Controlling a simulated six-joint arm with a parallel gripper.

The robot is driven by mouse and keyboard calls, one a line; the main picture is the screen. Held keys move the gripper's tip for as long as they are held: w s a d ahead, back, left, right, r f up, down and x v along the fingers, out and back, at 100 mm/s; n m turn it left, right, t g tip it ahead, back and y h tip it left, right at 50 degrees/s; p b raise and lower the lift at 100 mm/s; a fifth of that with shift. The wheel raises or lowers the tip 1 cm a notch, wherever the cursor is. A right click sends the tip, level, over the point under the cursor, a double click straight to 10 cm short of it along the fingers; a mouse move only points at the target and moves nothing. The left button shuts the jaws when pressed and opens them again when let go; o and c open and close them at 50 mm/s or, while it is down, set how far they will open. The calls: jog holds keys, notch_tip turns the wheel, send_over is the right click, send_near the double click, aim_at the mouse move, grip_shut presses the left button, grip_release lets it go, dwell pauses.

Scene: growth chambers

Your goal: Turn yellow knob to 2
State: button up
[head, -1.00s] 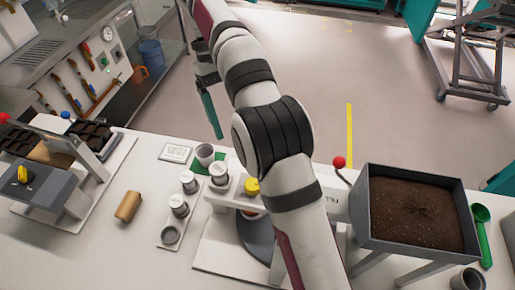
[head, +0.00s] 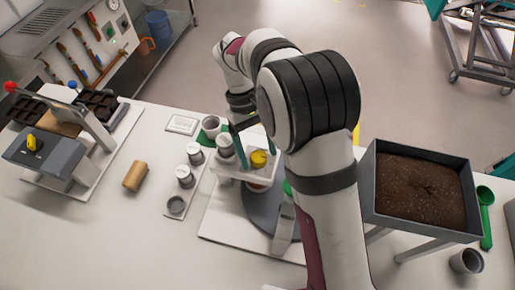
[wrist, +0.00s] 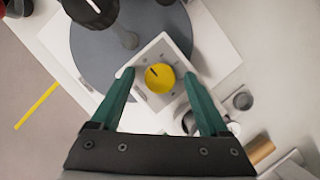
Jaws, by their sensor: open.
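A round yellow knob (head: 258,158) sits on a white box (head: 238,176) at the centre of the bench. In the wrist view the knob (wrist: 162,82) has a short dark mark pointing to the upper left. Small marks on the white top around it are too small to read. My gripper (head: 256,162) is open with its teal fingers pointing down. In the wrist view my gripper (wrist: 159,73) has one finger on each side of the knob, with gaps. I cannot tell how far above the knob the tips are.
A second yellow knob (head: 34,143) is on a grey device at the left. White-lidded jars (head: 185,176) stand just left of the white box. A grey round plate (wrist: 88,50) lies beside it. A soil tray (head: 420,192) stands at right. A brown cylinder (head: 135,176) lies at left.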

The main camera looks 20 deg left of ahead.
jog(key=shift+c, duration=0.3)
grip_shut()
jog(key=m+y, duration=0.1)
jog(key=m, duration=0.3)
jog(key=shift+w+r+g, duration=0.1)
jog(key=shift+g, duration=0.3)
jog(key=m+y, duration=0.1)
jog(key=m, duration=0.1)
jog(key=m+y, duration=0.1)
jog(key=m, duration=0.1)
jog(key=shift+d+m, duration=0.2)
jog(key=shift+m, duration=0.2)
jog(key=m+y, duration=0.1)
jog(key=m, duration=0.3)
jog(key=shift+d+y, duration=0.1)
jog(key=shift+y, duration=0.3)
jog(key=shift+d+m+t+y, duration=0.1)
jog(key=shift+m+t+y, duration=0.2)
jog(key=shift+m, duration=0.9)
jog(key=shift+m+t+y, duration=0.1)
jog(key=shift+m+y, duration=0.3)
jog(key=shift+m, duration=0.8)
